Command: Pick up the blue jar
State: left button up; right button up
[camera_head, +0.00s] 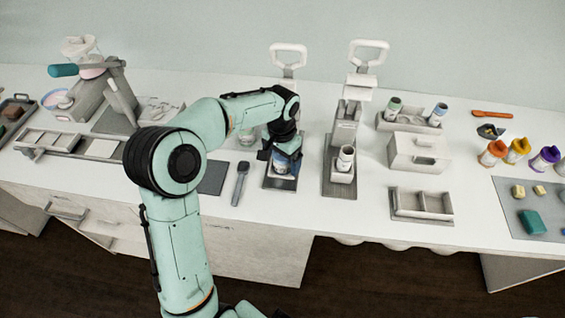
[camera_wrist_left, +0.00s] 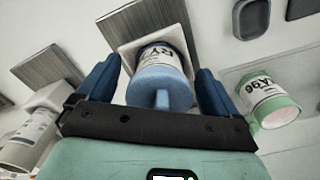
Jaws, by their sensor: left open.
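The blue jar (camera_wrist_left: 160,85), with a white label, stands on a square pale base with a grey plate in the left wrist view. In the head view the blue jar (camera_head: 281,167) is mostly hidden under my left gripper (camera_head: 282,153). My left gripper is open, and its two dark blue fingers lie on either side of the jar in the left wrist view. I cannot tell whether the fingers touch it. My right gripper is not in view.
A green jar (camera_wrist_left: 270,103) is right of my left gripper in the wrist view. A press with a white jar (camera_head: 345,158) stands to the right in the head view. A divided tray (camera_head: 421,205) is further right.

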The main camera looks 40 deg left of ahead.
pick_arm(q)
jog(key=shift+f, duration=0.3)
jog(key=c, duration=0.8)
jog(key=shift+r, duration=0.15)
notch_tip(320, 180, up, 20)
jog(key=p, duration=0.3)
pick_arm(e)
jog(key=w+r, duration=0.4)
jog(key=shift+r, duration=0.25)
